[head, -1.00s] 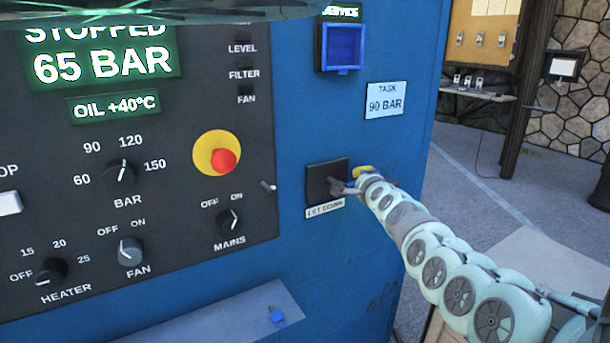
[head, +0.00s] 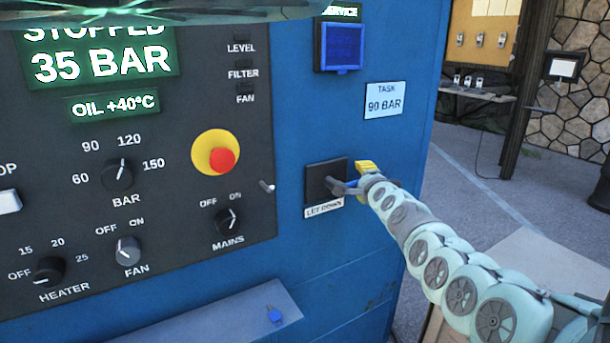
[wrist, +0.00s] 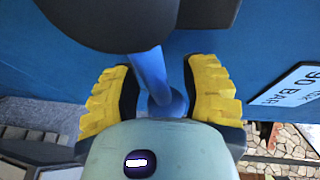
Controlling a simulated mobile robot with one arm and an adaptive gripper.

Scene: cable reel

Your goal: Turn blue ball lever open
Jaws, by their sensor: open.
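The blue ball lever (head: 345,187) sticks out from a black plate (head: 318,178) labelled LET DOWN on the blue cabinet. In the wrist view its blue rod and ball (wrist: 165,103) lie between the yellow fingers of my gripper (wrist: 160,80). The fingers are open, with a visible gap on the right side; contact on the left side is hard to tell. In the head view my gripper (head: 366,180) is at the lever's outer end, mostly hidden by its own arm. The lever's black hub (wrist: 110,20) fills the top of the wrist view.
The pressure display (head: 102,62) reads STOPPED, 35 BAR. A task card (head: 384,100) reads 90 BAR. The control panel with knobs and a red stop button (head: 222,160) is left of the lever. A ledge (head: 215,318) juts out below. Open floor lies to the right.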

